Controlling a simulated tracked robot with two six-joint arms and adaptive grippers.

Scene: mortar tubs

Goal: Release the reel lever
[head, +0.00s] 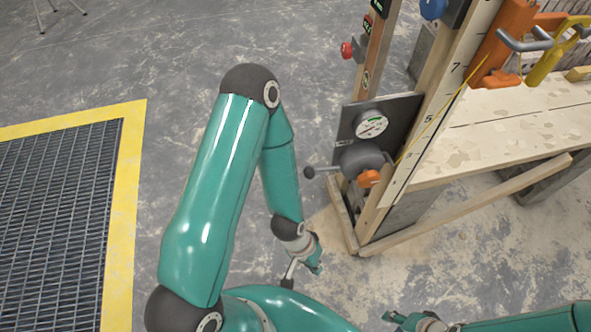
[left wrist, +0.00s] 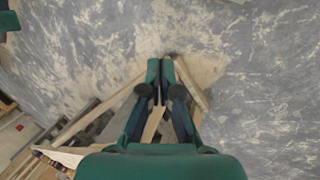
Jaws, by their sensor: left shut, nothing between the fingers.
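The reel (head: 362,158) is a dark grey drum low on the wooden post stand, below a round dial. Its lever (head: 322,170) sticks out to the left and ends in a dark ball knob. An orange part (head: 369,178) sits at the reel's lower front. My left gripper (head: 316,268) is below and left of the lever, apart from it. In the left wrist view its fingertips (left wrist: 167,64) meet, with nothing held. My right gripper (head: 392,318) shows only partly at the bottom edge, and its jaw state is unclear.
The dial (head: 371,124) is on a dark plate. A red knob (head: 347,50) sits higher on the stand. A workbench (head: 520,130) is at the right, with orange and yellow tools above it. A yellow-edged floor grate (head: 50,220) lies at the left. The floor between is open.

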